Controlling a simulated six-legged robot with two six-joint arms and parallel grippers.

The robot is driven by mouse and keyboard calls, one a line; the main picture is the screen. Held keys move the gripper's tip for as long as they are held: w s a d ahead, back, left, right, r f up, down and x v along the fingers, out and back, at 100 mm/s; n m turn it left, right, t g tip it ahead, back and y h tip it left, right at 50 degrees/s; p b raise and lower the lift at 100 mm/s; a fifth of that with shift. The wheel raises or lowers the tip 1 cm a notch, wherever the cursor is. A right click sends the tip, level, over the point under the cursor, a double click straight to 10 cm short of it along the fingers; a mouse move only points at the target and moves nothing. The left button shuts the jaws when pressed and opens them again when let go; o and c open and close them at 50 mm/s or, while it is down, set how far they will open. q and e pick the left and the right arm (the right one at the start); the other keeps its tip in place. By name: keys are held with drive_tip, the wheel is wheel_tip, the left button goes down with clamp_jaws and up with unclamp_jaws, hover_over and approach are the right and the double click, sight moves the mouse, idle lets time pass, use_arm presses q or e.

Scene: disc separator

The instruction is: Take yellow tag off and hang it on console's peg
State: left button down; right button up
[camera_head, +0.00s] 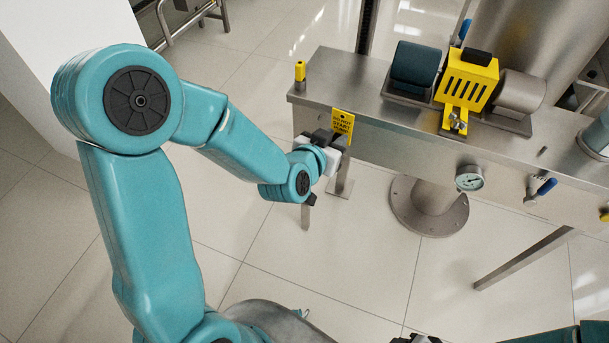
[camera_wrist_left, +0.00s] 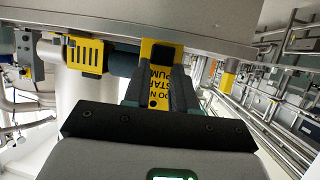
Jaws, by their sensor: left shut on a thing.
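The yellow tag (camera_head: 342,121) with black lettering is at the front left edge of the steel bench. My left gripper (camera_head: 334,140) is shut on its lower part. In the left wrist view the tag (camera_wrist_left: 159,64) sits between the two dark fingers (camera_wrist_left: 160,92), its text upside down. I cannot tell whether the tag touches the bench. A dark piece at the bottom edge may be my right gripper (camera_head: 415,339), mostly cut off.
The steel bench (camera_head: 345,75) carries a dark teal motor (camera_head: 414,66) and a yellow slotted guard (camera_head: 467,82). A gauge (camera_head: 469,178) and a blue-handled valve (camera_head: 541,187) are on its front.

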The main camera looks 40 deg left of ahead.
use_arm(q)
drive_tip(key=a+f+y+b, duration=0.1)
drive_tip(key=a+f+b, duration=0.3)
drive_tip(key=f+b, duration=0.2)
drive_tip(key=w+a+f+n+y+b, duration=0.1)
drive_tip(key=a+f+b, duration=0.4)
drive_tip(key=f, duration=0.3)
drive_tip(key=shift+w+n+b, duration=0.15)
drive_tip(key=shift+n+b, duration=0.15)
drive_tip(key=shift+b, duration=0.2)
use_arm(e)
wheel_tip(320, 180, down, 15)
drive_tip(key=d, duration=0.1)
drive_tip(key=shift+f, duration=0.15)
use_arm(q)
drive_tip(key=shift+a, duration=0.15)
drive_tip(key=shift+w+a, duration=0.15)
drive_tip(key=shift+w, duration=0.75)
drive_tip(key=shift+w+a, duration=0.2)
drive_tip(key=shift+w, duration=0.7)
drive_tip(key=shift+w+a, duration=0.15)
drive_tip(key=shift+w, duration=0.75)
use_arm(e)
drive_tip(key=shift+f, duration=0.1)
use_arm(q)
drive_tip(key=shift+w+a, duration=0.2)
drive_tip(key=shift+w, duration=0.5)
